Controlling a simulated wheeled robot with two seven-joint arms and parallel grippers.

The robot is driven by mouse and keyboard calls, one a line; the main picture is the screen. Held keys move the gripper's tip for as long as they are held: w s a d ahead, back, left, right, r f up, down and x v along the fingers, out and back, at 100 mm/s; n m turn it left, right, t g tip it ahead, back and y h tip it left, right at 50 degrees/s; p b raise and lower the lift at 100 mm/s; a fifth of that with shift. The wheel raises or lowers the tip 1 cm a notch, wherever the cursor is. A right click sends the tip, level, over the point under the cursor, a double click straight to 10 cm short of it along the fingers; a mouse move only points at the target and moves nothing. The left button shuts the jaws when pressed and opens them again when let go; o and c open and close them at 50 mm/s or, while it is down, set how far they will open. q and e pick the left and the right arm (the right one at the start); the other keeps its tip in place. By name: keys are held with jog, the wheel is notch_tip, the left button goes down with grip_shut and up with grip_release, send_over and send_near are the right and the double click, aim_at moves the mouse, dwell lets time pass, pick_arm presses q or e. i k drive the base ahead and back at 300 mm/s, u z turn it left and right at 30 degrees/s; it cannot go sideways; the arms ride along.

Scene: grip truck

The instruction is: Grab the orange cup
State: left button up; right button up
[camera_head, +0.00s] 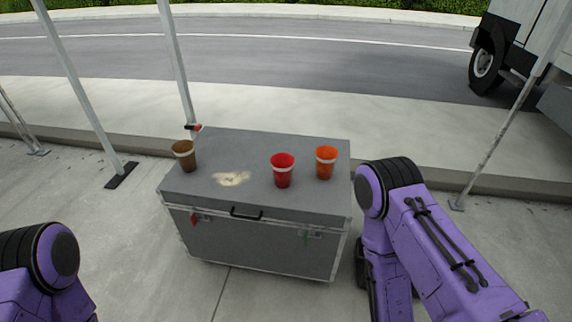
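The orange cup (326,162) stands upright on the right part of the top of a grey case (250,205). A red cup (283,170) stands upright just to its left, a little nearer to me, with a small gap between them. A brown cup (184,155) stands at the case's left end. My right arm shows at the right, beside the case, but its gripper is not visible. Only a part of my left arm shows at the lower left; its gripper is out of view.
A pale stain (231,179) marks the case top between the brown and red cups. Metal poles (176,65) rise behind and left of the case, and another pole (500,125) stands at the right. A truck (535,45) is at the upper right.

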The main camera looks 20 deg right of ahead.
aim_at(327, 156)
jog(key=u, duration=0.15)
jog(key=i, duration=0.65)
jog(key=z, duration=2)
